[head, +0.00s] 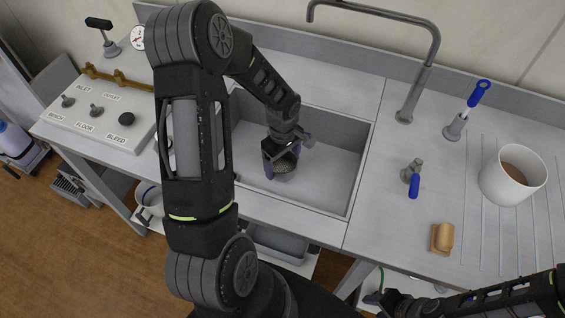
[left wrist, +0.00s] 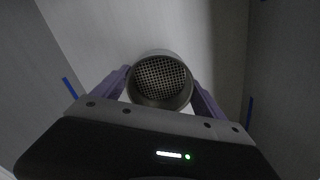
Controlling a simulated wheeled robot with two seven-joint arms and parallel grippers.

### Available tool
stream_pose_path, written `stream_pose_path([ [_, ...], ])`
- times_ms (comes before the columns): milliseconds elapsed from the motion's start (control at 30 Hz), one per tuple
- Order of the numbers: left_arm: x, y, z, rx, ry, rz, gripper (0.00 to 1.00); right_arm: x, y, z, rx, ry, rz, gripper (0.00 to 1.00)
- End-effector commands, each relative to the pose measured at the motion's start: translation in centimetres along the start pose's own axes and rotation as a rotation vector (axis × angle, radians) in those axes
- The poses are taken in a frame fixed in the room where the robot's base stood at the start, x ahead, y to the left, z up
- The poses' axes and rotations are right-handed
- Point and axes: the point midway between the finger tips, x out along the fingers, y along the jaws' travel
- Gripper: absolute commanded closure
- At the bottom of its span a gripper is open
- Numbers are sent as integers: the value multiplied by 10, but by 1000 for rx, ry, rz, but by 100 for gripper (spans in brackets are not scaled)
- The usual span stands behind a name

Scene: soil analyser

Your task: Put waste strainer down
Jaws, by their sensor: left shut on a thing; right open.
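The waste strainer (head: 285,170) is a small grey metal cup, held low inside the sink basin (head: 325,180). In the left wrist view the strainer (left wrist: 161,80) shows its round rim and perforated mesh between two purple fingers. My left gripper (head: 283,163) is shut on it, over the middle of the basin. Whether the strainer touches the basin floor cannot be told. My right gripper (head: 376,297) is at the bottom edge of the head view, below the counter's front edge, apart from the strainer and holding nothing that I can see.
To the right are a blue-handled brush (head: 479,93), a blue-lever valve (head: 413,180), a white pot (head: 513,175) and a wooden block (head: 443,237). A labelled valve panel (head: 100,115) is at left.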

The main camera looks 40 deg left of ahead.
Motion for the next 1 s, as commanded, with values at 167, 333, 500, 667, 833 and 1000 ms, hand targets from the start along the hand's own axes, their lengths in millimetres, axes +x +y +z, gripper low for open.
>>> stream_pose_path([
  [167,11,0,0,-1,0,1,83,-2,0,0,1,-1,1,57],
  [333,11,0,0,-1,0,1,83,-2,0,0,1,-1,1,57],
  [500,16,0,0,-1,1,1,83,4,1,0,-1,1,-1,57],
  [667,14,0,0,-1,0,1,5,2,0,0,-1,1,-1,57],
  [833,14,0,0,-1,0,1,0,2,0,0,0,1,-1,57],
  [1000,13,0,0,-1,0,1,0,0,0,0,0,1,0,57],
])
